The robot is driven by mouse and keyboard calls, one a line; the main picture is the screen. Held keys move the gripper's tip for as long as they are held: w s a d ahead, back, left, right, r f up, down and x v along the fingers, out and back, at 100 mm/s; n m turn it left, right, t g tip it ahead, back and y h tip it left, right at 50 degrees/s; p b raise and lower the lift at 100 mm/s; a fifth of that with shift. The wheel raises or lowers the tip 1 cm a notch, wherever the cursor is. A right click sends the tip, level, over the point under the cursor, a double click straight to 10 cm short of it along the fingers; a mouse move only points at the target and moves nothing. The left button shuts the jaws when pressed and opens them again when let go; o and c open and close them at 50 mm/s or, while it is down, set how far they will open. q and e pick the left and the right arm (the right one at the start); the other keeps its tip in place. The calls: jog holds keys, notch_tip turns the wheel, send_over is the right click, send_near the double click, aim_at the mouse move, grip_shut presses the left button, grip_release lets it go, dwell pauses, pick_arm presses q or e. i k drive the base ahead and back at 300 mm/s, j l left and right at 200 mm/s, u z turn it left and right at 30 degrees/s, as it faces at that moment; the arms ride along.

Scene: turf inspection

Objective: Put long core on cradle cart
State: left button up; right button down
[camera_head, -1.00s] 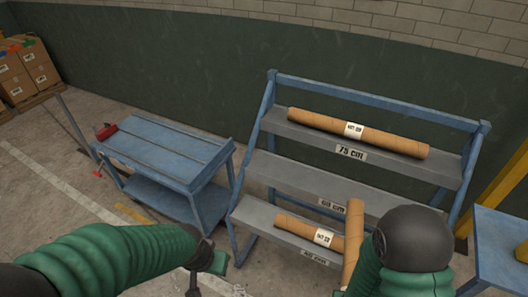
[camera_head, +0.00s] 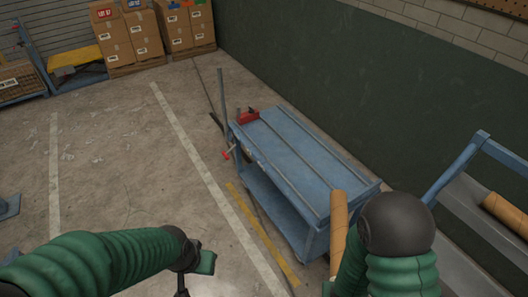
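A brown cardboard core (camera_head: 339,228) stands out beyond my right forearm, its far end over the near right side of the blue cradle cart (camera_head: 290,165) in the picture. I cannot tell whether it touches the cart. Its lower part and most of my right gripper (camera_head: 328,288) are hidden by my arm; the core has travelled with the arm, so the gripper is shut on it. The cart's slatted top is otherwise bare. My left gripper (camera_head: 195,272) is empty at the bottom, fingers apart, partly cut off by the frame.
The blue rack (camera_head: 455,165) at right holds another core (camera_head: 506,213), cut by the frame. Stacked boxes (camera_head: 128,35) stand at the back. Floor left of the cart is clear.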

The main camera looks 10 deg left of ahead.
aim_at(286, 163)
jog(key=i+j+u, duration=0.2)
jog(key=i+u, duration=0.55)
jog(key=i, duration=0.15)
jog(key=i+j+z, duration=0.15)
jog(key=i+z, duration=0.35)
jog(key=i+j+z, duration=0.45)
jog(key=i, duration=0.15)
jog(key=i+j+z, duration=0.8)
jog(key=j+z, duration=0.2)
